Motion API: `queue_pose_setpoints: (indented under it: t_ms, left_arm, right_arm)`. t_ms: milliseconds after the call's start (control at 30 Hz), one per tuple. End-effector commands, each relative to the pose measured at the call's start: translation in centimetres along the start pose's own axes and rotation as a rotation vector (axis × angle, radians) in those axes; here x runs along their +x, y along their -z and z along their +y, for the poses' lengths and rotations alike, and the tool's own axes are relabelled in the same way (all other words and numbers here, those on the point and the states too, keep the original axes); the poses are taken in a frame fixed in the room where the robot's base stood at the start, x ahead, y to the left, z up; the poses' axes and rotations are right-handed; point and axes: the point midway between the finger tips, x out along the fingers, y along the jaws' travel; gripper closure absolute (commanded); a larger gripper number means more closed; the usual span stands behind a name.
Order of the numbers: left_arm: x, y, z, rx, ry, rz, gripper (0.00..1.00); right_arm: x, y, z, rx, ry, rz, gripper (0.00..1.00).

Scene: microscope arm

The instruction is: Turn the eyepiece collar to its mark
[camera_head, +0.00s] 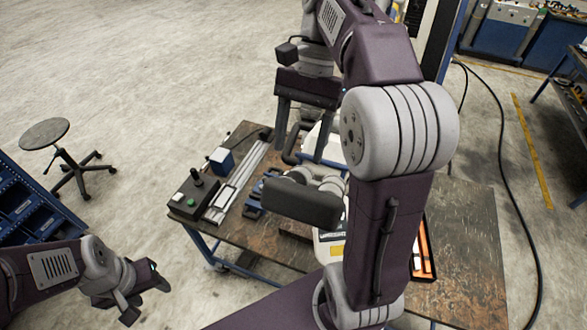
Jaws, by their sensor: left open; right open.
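A microscope-like device stands on the worktable, largely hidden behind my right arm. Its dark block (300,203) with rounded grey parts shows left of the arm, and white parts (326,250) show below it. I cannot make out the eyepiece collar or its mark. My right gripper (302,150) is open, its two dark fingers pointing down over the far side of the table, beyond the dark block. I cannot tell whether it touches anything. My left gripper (146,297) is open and empty at the lower left, off the table and well away from the device.
The worktable (465,245) has bare room at right. A black control box (194,197) with a knob, a small blue box (221,159) and a metal rail stand at its left. An orange-edged tray (425,250) lies right of my arm. A stool (45,134) stands apart.

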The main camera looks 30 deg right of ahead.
Motion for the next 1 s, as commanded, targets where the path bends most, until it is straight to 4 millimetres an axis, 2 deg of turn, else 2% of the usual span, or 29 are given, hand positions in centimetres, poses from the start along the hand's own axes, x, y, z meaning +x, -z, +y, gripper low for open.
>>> queue_pose_setpoints:
  t_ms: [200, 400, 533, 800, 967, 1000]
  left_arm:
    - [0.0, 0.0, 0.0, 0.000, 0.000, 0.000, 0.50]
    - [-0.6, 0.1, 0.0, 0.000, 0.000, 0.000, 0.50]
    - [-0.7, 0.1, 0.0, 0.000, 0.000, 0.000, 0.50]
    - [-0.6, 0.1, 0.0, 0.000, 0.000, 0.000, 0.50]
    - [-0.6, 0.1, 0.0, 0.000, 0.000, 0.000, 0.50]
    - [-0.7, 0.1, 0.0, 0.000, 0.000, 0.000, 0.50]
  right_arm:
    - [4.0, -0.2, 0.1, 0.000, -0.003, -0.003, 0.39]
    - [7.1, -0.1, 0.1, 0.000, -0.003, -0.002, 0.39]
    - [8.1, -0.1, 0.1, 0.000, -0.002, 0.000, 0.39]
    - [8.3, 0.0, 0.1, 0.000, -0.001, 0.000, 0.39]
    - [8.3, 0.0, 0.1, 0.000, -0.001, 0.000, 0.84]
    - [8.3, 0.0, 0.1, 0.000, -0.001, 0.000, 0.88]
